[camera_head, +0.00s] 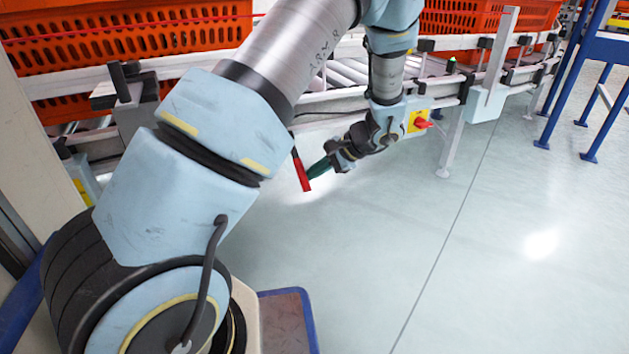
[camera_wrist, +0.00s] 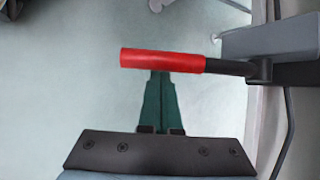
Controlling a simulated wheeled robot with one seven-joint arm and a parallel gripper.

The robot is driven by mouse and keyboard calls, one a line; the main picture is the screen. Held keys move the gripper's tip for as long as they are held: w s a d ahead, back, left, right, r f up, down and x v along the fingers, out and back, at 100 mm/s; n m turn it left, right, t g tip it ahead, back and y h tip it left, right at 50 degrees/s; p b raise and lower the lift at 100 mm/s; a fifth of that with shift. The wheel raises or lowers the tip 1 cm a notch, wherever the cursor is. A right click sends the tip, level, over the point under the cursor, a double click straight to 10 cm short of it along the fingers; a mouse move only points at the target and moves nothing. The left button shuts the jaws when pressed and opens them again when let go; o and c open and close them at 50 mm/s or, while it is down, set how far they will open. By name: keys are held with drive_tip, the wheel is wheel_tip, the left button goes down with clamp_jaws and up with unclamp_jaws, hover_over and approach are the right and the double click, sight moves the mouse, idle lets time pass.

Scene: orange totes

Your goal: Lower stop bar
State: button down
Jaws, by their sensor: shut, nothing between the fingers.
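A red-handled bar (camera_head: 301,171) hangs below the conveyor's near side, tilted. In the wrist view its red grip (camera_wrist: 162,60) lies level across the picture, and a dark rod joins it to a grey bracket (camera_wrist: 270,42) on the right. My gripper (camera_head: 318,168) has green fingers that are shut together and empty. In the wrist view the fingers (camera_wrist: 160,76) point up at the red grip, and their tips end at its lower edge or behind it. I cannot tell whether they touch. No separate part is clearly marked as the stop bar.
Orange totes (camera_head: 130,38) stand on the roller conveyor (camera_head: 345,75) behind my arm. A yellow plate with a red switch (camera_head: 420,123) sits right of my gripper. A white post (camera_head: 497,60) and a blue frame (camera_head: 563,80) stand at right. The floor in front is clear.

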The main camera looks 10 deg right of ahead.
drive_tip(key=shift+s+r, duration=0.15)
drive_tip(key=shift+r, duration=0.05)
drive_tip(key=shift+r, duration=0.15)
